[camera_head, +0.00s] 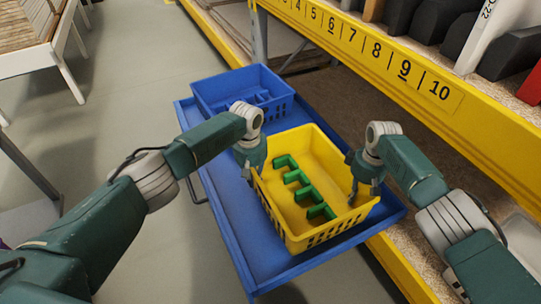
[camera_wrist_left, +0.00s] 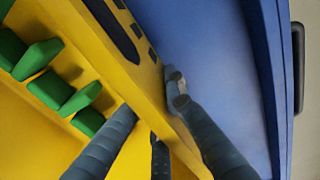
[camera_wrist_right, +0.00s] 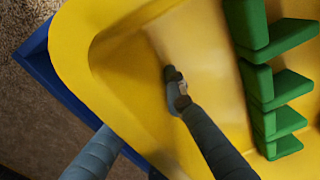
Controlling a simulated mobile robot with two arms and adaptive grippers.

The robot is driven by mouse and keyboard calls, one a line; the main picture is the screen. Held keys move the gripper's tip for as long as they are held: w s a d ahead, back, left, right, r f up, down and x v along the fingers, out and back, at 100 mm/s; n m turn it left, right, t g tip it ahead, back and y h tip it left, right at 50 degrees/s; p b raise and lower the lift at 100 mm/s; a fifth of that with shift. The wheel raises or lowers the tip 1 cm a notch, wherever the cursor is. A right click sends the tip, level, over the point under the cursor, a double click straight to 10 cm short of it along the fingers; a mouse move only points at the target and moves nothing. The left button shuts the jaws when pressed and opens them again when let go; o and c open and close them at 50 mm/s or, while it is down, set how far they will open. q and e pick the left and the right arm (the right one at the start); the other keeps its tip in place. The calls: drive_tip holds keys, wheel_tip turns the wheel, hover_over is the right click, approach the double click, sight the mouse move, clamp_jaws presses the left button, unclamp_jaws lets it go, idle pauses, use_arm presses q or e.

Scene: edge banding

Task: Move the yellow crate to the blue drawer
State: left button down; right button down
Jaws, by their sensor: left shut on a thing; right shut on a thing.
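The yellow crate (camera_head: 322,176) is over the front part of the blue drawer (camera_head: 232,215), with several green pieces (camera_head: 303,188) inside. I cannot tell whether its base touches the drawer floor. My left gripper (camera_head: 255,172) is shut on the crate's left wall; in the left wrist view its fingers (camera_wrist_left: 150,110) straddle the yellow wall (camera_wrist_left: 120,60), with blue drawer surface beside it. My right gripper (camera_head: 366,190) is shut on the right wall; in the right wrist view one finger (camera_wrist_right: 175,85) is inside the crate (camera_wrist_right: 150,60).
A blue crate (camera_head: 215,88) with blue pieces in it stands at the back of the drawer, close behind the yellow crate. A yellow shelf beam (camera_head: 420,85) numbered along its face runs along the right. Grey floor (camera_head: 130,70) is open on the left.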

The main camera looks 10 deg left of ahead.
use_arm(q)
drive_tip(key=shift+a+f, duration=0.1)
drive_tip(key=shift+f, duration=0.3)
use_arm(e)
drive_tip(key=shift+d+f, duration=0.1)
drive_tip(key=shift+f, duration=0.35)
use_arm(q)
drive_tip(key=c, duration=2.3)
unclamp_jaws()
drive_tip(key=shift+f+b, duration=0.2)
drive_tip(key=shift+b, duration=0.2)
use_arm(e)
drive_tip(key=c, duration=2.3)
unclamp_jaws()
drive_tip(key=shift+f, duration=0.15)
use_arm(q)
drive_tip(key=o, duration=0.5)
drive_tip(key=shift+r, duration=0.15)
use_arm(e)
drive_tip(key=o, duration=0.5)
drive_tip(key=shift+r, duration=0.2)
use_arm(q)
drive_tip(key=shift+r, duration=0.15)
